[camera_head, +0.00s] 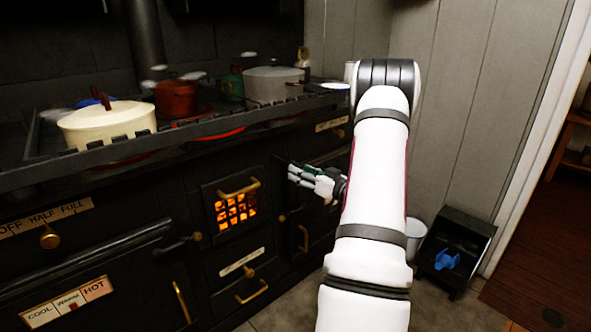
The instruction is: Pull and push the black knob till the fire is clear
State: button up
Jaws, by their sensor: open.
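My gripper (293,174) is open in front of the stove's front, to the right of the fire door, with its fingers pointing left. It looks empty. The fire (236,209) glows orange behind a small grate in the fire door, which has a brass handle (239,187) above the grate. I cannot make out a black knob for certain; the dark stove front at my fingertips is partly hidden by the gripper. A dark handle (172,246) sticks out left of the fire door. A brass knob (250,272) sits below the fire door, under a small label plate.
A cream pot (108,122), a rust-red pot (176,99) and a grey pot (272,84) stand on the stove top behind a rail (60,166). A white bucket (414,235) and a black bin (456,245) stand on the floor at right. Some floor is clear.

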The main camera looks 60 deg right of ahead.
jog(key=s+a, duration=0.1)
jog(key=s, duration=0.6)
jog(key=shift+s+a, duration=0.25)
jog(key=shift+s, duration=0.05)
jog(key=c, duration=0.7)
jog(key=shift+s+r+m+p, duration=0.25)
jog(key=shift+m+p, duration=0.3)
jog(key=shift+m, duration=0.25)
jog(key=c, duration=0.4)
jog(key=s+a+r+m+g+p, duration=0.1)
jog(key=m+p, duration=0.1)
jog(key=m, duration=0.2)
jog(key=s+m+g+h+p, duration=0.1)
jog(key=m+p, duration=0.2)
jog(key=m, duration=0.2)
jog(key=s+a+r+m+g+p, duration=0.1)
jog(key=s+m+p, duration=0.1)
jog(key=m, duration=0.3)
jog(key=shift+s+a+r+p, duration=0.1)
jog(key=shift+a+r+p, duration=0.25)
grip_shut()
jog(key=w+d+f+m+b, duration=0.1)
jog(key=w+d+b, duration=0.1)
jog(key=w, duration=0.4)
jog(key=w+d+f+m+b, duration=0.1)
jog(key=w+d+f, duration=0.1)
jog(key=w, duration=0.4)
jog(key=shift+w+g+b, duration=0.2)
jog(key=shift+g+b, duration=0.2)
